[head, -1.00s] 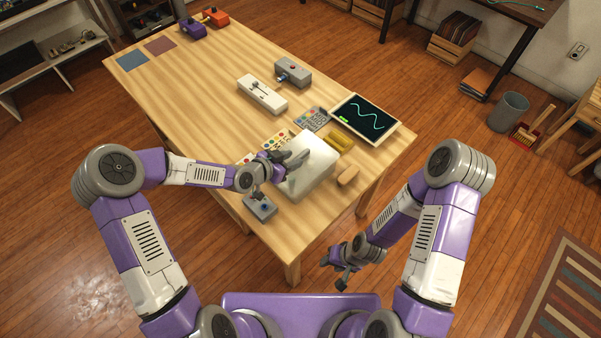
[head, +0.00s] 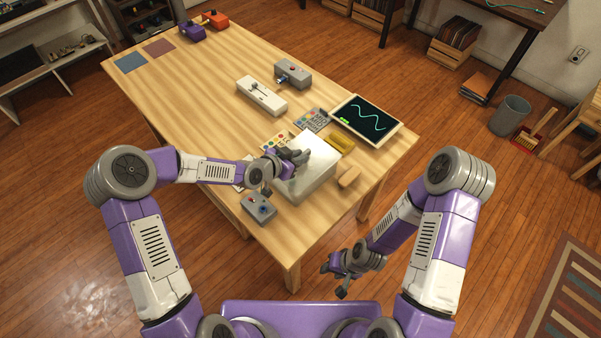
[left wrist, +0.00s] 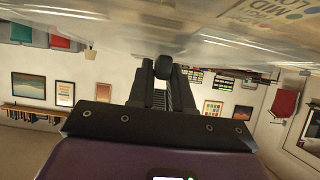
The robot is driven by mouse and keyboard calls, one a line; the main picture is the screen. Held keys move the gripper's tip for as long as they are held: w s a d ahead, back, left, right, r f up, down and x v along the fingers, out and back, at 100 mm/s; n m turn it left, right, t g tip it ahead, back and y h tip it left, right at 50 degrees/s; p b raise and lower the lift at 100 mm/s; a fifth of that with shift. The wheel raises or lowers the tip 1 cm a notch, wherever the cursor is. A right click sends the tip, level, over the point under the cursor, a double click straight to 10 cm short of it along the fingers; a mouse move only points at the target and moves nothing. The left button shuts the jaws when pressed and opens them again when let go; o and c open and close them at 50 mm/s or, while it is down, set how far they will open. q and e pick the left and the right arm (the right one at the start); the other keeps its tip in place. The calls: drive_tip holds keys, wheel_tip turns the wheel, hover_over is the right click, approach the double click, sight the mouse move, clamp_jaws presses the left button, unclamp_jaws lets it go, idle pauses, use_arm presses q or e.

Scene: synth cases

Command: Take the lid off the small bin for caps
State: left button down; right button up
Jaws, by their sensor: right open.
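The small bin (head: 311,178) is a pale, translucent box with its lid (head: 322,154) on, at the table's near right end. My left gripper (head: 301,156) is over the lid. In the left wrist view, the clear plastic (left wrist: 90,38) fills the top, and a dark knob (left wrist: 164,67) sits between or just beyond the fingertips of my left gripper (left wrist: 163,76). I cannot tell whether they grip the knob. My right gripper (head: 333,280) is open and empty, off the table's near edge.
A grey button box (head: 259,207) stands left of the bin. A yellow object (head: 341,142), a tan block (head: 349,177), a keypad (head: 313,120) and a screen (head: 366,118) crowd the bin's far and right sides. The table's left part is mostly clear.

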use_arm(q)
drive_tip(key=shift+s+a+f, duration=0.1)
drive_tip(key=shift+f, duration=0.1)
drive_tip(key=shift+r+p, duration=0.7)
drive_tip(key=shift+r, duration=1)
drive_tip(key=shift+f, duration=0.1)
